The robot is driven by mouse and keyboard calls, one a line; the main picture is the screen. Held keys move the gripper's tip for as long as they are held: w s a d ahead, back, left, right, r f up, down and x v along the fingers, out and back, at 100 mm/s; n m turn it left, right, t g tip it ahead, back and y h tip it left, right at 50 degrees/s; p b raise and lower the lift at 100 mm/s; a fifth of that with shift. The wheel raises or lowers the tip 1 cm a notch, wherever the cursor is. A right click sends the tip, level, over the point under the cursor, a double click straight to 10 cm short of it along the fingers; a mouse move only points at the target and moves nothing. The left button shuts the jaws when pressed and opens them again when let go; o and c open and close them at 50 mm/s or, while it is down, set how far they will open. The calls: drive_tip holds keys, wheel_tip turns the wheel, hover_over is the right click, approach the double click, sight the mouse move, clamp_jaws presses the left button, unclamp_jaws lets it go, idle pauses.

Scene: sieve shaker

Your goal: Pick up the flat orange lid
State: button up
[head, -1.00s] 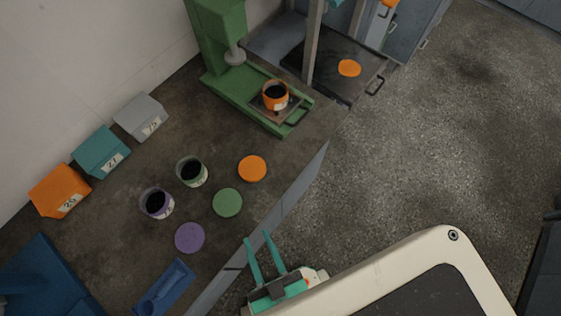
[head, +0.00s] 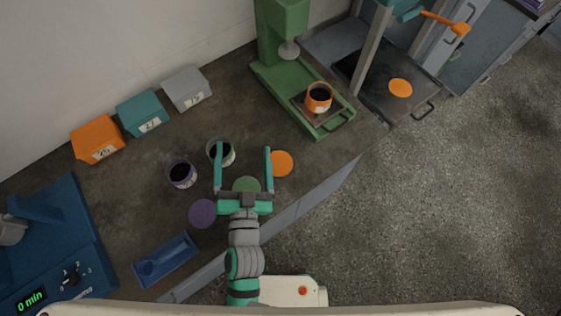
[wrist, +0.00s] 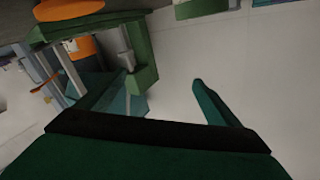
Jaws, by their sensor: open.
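A flat orange lid (head: 281,163) lies on the bench, just right of my gripper's right finger. A second flat orange disc (head: 400,88) lies on the dark plate at the upper right. My gripper (head: 243,148) is open and empty over the bench, its fingers pointing to the back. It covers part of the green lid (head: 246,185), and its left fingertip overlaps the green-banded cup (head: 226,157). The wrist view looks tilted along the bench; an orange shape at its top left (wrist: 68,9) seems to be the lid, cut by the frame edge. My gripper's height is hard to judge.
A purple lid (head: 203,213), a purple cup (head: 182,174) and a blue tray (head: 166,261) are to the left. A green press (head: 283,78) holds an orange cup (head: 319,97) behind. Orange, teal and grey boxes line the wall. The bench front edge is near.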

drive_tip(key=w+a+r+n+t+y, duration=0.1)
drive_tip(key=w+a+r+n+y, duration=0.1)
drive_tip(key=w+a+r+y, duration=0.3)
drive_tip(key=w+a+r+n+y, duration=0.1)
drive_tip(key=w+a+r+n, duration=0.15)
drive_tip(key=r, duration=0.45)
drive_tip(key=w+a+r+n+t+y, duration=0.1)
drive_tip(key=w+a+r+y, duration=0.2)
drive_tip(key=w+r, duration=0.25)
drive_tip(key=s+a+r+n+g+y, duration=0.2)
drive_tip(key=a+r+n+g+y, duration=0.6)
drive_tip(key=a+n+g, duration=0.55)
drive_tip(key=n+g+h, duration=0.7)
drive_tip(key=g+h, duration=0.1)
drive_tip(key=h, duration=0.9)
approach(279, 162)
drive_tip(key=shift+t, duration=0.25)
drive_tip(key=f, duration=0.5)
drive_tip(key=s+f, duration=0.1)
drive_tip(key=f, duration=0.2)
drive_tip(key=shift+a, duration=0.35)
